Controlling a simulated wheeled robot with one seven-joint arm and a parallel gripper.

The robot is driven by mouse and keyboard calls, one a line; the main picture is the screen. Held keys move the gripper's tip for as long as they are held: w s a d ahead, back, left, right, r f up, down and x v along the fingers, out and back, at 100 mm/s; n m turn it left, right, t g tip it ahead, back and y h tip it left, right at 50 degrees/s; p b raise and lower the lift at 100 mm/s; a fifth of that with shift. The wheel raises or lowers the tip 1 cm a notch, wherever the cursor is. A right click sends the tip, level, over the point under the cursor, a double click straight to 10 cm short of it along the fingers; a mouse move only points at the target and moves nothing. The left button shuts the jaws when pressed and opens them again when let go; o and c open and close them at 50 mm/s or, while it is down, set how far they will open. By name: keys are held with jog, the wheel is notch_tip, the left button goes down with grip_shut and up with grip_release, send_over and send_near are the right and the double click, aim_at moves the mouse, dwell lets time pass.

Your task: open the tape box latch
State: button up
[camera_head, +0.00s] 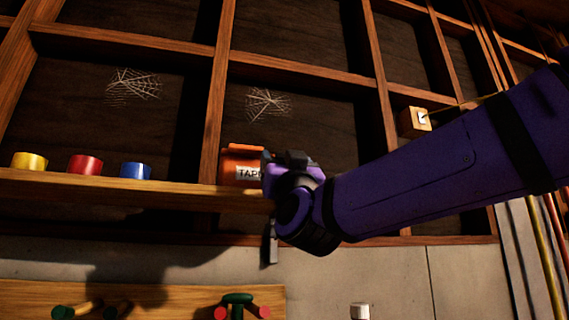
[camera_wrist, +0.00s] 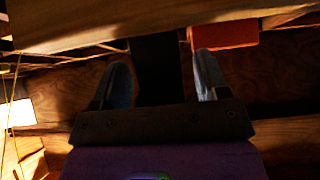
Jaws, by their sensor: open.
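The orange tape box (camera_head: 240,160) stands on the wooden shelf, with a white label reading "TAP" before my gripper cuts it off. My gripper (camera_head: 277,172) is at the box's right side and covers part of it; I cannot tell whether they touch. In the wrist view, an orange-red block (camera_wrist: 224,35), likely the box, shows at the top just beyond the right fingertip. The two fingers of my gripper (camera_wrist: 163,70) are apart, with a dark strip between them and nothing visibly held. I cannot make out the latch in either view.
The shelf (camera_head: 110,188) carries yellow (camera_head: 29,162), red (camera_head: 85,165) and blue (camera_head: 135,171) tape rolls at left. Wooden uprights divide the wall behind. A small wooden block with a switch (camera_head: 416,121) is at right. A pegboard (camera_head: 150,300) with coloured handles is below.

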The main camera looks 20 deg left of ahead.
jog(key=c, duration=0.9)
jog(key=shift+r+g+h, duration=0.3)
jog(key=shift+g+h, duration=0.2)
jog(key=shift+g, duration=0.2)
jog(key=o, duration=0.9)
jog(key=shift+f, duration=0.1)
jog(key=v, duration=1)
jog(key=shift+s+f, duration=0.2)
jog(key=shift+s, duration=0.05)
jog(key=shift+d, duration=0.1)
